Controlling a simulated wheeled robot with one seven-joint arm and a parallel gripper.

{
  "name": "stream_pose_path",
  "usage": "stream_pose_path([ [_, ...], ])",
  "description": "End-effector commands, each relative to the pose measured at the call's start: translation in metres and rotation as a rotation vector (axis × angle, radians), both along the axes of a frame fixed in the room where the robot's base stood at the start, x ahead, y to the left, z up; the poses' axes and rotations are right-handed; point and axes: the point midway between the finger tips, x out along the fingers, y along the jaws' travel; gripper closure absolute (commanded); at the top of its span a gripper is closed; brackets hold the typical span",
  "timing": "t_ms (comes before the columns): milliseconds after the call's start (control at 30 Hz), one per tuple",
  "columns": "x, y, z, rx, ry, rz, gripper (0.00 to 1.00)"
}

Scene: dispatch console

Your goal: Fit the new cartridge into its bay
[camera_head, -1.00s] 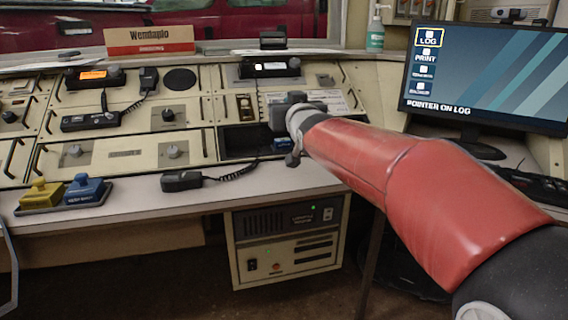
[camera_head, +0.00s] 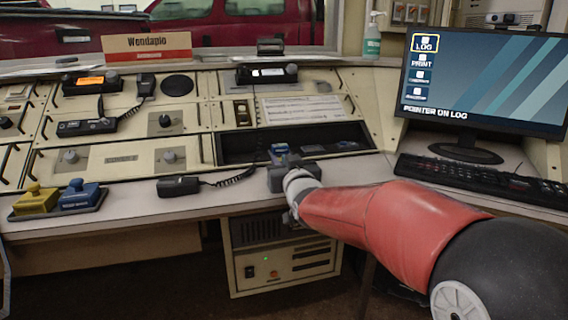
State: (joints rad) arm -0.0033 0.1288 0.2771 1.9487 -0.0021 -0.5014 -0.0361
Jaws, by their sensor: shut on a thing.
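My gripper (camera_head: 284,166) is low over the desk's back edge, in front of the long dark recess in the console. Most of the fingers are hard to make out. The recess (camera_head: 236,146) is dark at its left part, and bluish-grey pieces (camera_head: 345,146) show in its right part. A yellow cartridge (camera_head: 38,200) and another blue cartridge (camera_head: 80,195) sit side by side on a dark tray (camera_head: 60,213) at the desk's left. Their labels are too small to read.
A handheld microphone (camera_head: 178,186) with a coiled cord lies on the desk just left of my gripper. A monitor (camera_head: 484,80) and keyboard (camera_head: 480,182) stand at the right. The desk between tray and microphone (camera_head: 130,205) is clear.

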Motion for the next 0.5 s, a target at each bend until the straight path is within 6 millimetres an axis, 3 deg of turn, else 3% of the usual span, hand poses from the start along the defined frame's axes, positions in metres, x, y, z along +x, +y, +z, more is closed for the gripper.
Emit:
stream_pose_path([
  [167, 0.0, 0.0, -0.0033, 0.0, 0.0, 0.0, 1.0],
  [200, 0.0, 0.0001, -0.0033, 0.0, 0.0, 0.0, 0.74],
  [367, 0.0, 0.0, -0.0021, 0.0, 0.0, 0.0, 0.53],
  [500, 0.0, 0.0, -0.002, 0.0, 0.0, 0.0, 0.53],
])
